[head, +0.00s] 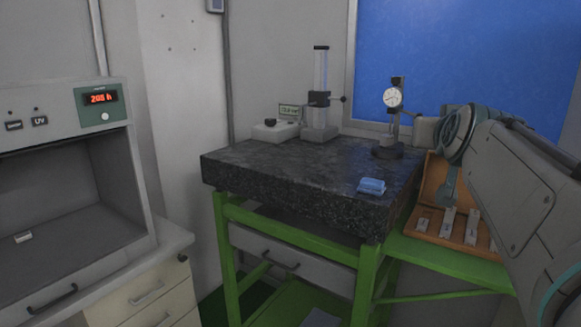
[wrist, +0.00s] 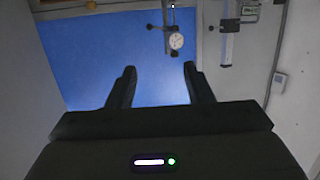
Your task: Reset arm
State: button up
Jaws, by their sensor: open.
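My arm (head: 515,185) reaches in from the right side of the head view, and its far end is by the dial gauge stand. My gripper (wrist: 160,78) shows in the wrist view with its two dark fingers spread apart. Nothing is between the fingers. Behind them is the blue panel (wrist: 85,60), which also shows in the head view (head: 460,60). The wrist view is upside down, with the dial gauge (wrist: 176,41) hanging from the top. In the head view the fingers cannot be made out clearly.
A dark granite table (head: 290,170) on a green frame bears the dial gauge stand (head: 388,152), a column gauge (head: 320,95) and a blue block (head: 371,186). A wooden case (head: 432,232) with several metal pieces lies under my arm. A cabinet (head: 60,130) with a red display stands left.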

jog(key=s+a+f+n+g+y+p, duration=0.1)
jog(key=s+a+f+g+y+p, duration=0.2)
jog(key=f, duration=0.4)
jog(key=s+a+f+n+g+p, duration=0.1)
jog(key=s+a+f+g, duration=0.25)
jog(key=f, duration=0.35)
jog(key=s+a+f+g+p, duration=0.2)
jog(key=s+f+g, duration=0.1)
jog(key=s+f, duration=0.3)
jog(key=s+a+f+g+y+p, duration=0.1)
jog(key=s+a+f+g+p, duration=0.1)
jog(key=s+f, duration=0.4)
jog(key=shift+s+a+n+g, duration=0.4)
jog(key=shift+s+g, duration=0.05)
jog(key=shift+s, duration=0.75)
jog(key=shift+w+r, duration=0.1)
